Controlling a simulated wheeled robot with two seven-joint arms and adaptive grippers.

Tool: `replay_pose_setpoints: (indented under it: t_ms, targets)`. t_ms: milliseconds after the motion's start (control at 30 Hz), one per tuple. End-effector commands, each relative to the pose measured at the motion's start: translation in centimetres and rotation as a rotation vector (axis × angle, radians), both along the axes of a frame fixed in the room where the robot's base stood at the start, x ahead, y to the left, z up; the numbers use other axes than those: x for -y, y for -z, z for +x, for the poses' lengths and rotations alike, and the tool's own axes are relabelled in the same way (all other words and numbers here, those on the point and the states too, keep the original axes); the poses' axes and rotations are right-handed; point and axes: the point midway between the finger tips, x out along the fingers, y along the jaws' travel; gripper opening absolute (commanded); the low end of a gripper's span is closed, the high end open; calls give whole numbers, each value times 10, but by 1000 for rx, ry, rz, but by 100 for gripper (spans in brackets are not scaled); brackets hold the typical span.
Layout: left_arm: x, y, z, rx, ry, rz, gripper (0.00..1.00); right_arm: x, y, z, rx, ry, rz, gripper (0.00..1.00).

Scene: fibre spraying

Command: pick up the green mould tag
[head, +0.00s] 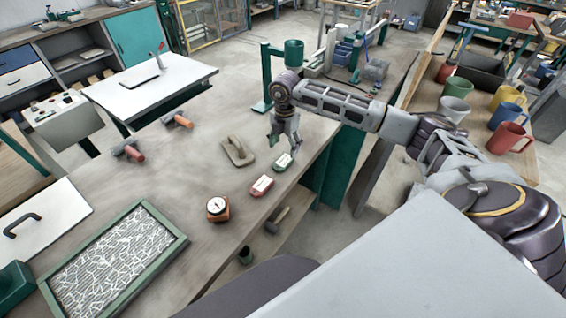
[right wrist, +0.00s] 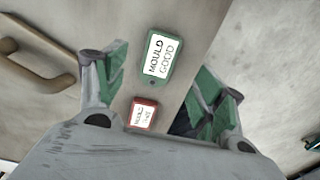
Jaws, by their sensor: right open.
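The green mould tag (head: 283,162) lies on the bench near its right edge in the head view. In the right wrist view the green mould tag (right wrist: 161,57) reads "MOULD GOOD" and sits between and beyond the open fingers. My right gripper (head: 284,138) is above the tag, pointing down, open and empty. Its two green-padded fingers show in the right wrist view (right wrist: 165,90), apart from the tag. A red mould tag (head: 262,186) lies beside the green one, nearer to me; it also shows in the right wrist view (right wrist: 143,115). My left gripper is not in view.
A trowel-like float (head: 238,152) lies left of the tags. An orange round-dialled gauge (head: 217,209) stands nearer to me. A green-framed tray (head: 118,258) is at the lower left. Several coloured mugs (head: 508,138) stand on the right table. The bench centre is largely clear.

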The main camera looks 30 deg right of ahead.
Motion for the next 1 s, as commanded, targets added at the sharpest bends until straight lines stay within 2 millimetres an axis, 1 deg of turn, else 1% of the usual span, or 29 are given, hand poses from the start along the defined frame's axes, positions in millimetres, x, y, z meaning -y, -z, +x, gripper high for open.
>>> replay_pose_setpoints:
  t_ms: [100,200,533,667,767,1000]
  targets:
    - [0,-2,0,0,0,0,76,0,10,0,-1,0,1,70]
    - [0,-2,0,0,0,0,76,0,13,0,0,0,0,70]
    - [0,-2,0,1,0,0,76,0,14,0,0,0,0,70]
    - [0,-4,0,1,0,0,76,0,18,0,-1,0,0,70]
    - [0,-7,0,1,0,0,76,1,26,0,-2,0,-1,70]
    - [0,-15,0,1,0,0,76,1,53,0,-1,0,1,70]
